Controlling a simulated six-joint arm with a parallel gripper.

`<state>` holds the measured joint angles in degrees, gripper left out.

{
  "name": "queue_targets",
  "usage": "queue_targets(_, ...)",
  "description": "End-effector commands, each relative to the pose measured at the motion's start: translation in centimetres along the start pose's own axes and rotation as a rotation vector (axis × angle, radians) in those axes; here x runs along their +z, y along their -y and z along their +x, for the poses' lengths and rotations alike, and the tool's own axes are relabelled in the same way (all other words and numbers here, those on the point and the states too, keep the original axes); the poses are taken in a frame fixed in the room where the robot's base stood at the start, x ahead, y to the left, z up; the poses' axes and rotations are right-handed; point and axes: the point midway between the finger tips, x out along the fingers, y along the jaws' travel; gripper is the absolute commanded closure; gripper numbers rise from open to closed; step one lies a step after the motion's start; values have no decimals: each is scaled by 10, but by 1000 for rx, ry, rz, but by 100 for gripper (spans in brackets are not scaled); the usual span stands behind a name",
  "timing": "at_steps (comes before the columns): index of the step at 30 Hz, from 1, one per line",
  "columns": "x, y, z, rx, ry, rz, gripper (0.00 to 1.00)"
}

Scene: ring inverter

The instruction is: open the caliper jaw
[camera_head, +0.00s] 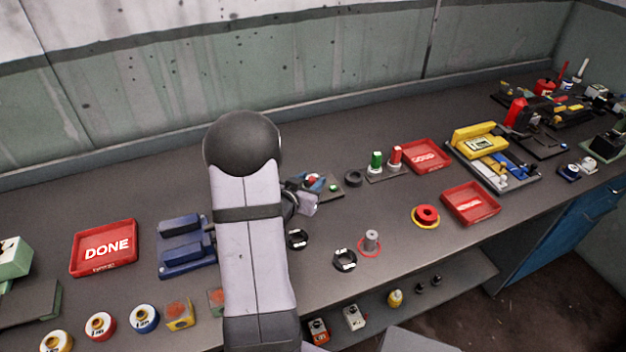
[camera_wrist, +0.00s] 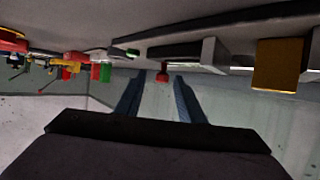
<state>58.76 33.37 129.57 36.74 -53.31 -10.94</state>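My gripper (camera_wrist: 159,80) points at a low grey device, which I take to be the caliper (camera_wrist: 208,52); the wrist view shows it upside down. Its small red knob (camera_wrist: 162,72) appears between my two blue fingertips, with a gap on each side. The fingers are apart, and I cannot tell how far the knob is from them in depth. In the head view, my gripper (camera_head: 314,184) is at the device's dark base with a green button (camera_head: 334,188). My arm and gripper hide most of the device, so its jaw position cannot be told.
Two dark rings (camera_head: 345,260) and a grey post in a red circle (camera_head: 371,242) are in front. Green and red posts (camera_head: 376,161) stand to the right. A blue block fixture (camera_head: 185,245) and red DONE tray (camera_head: 104,247) are left. Bench between is partly clear.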

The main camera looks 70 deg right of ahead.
Motion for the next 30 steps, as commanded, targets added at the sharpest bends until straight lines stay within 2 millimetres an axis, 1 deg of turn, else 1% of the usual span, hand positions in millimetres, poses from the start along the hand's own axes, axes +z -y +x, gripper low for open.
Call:
queue_targets(1,0,1,-7,-2,-2,0,65)
queue_targets(6,0,0,-29,-1,-3,0,65)
queue_targets(12,0,0,-45,0,-3,1,65)
queue_targets(17,0,-1,-49,2,-2,2,65)
queue_targets(28,0,0,-49,2,-2,1,65)
queue_targets(30,-1,2,-49,-7,1,1,65)
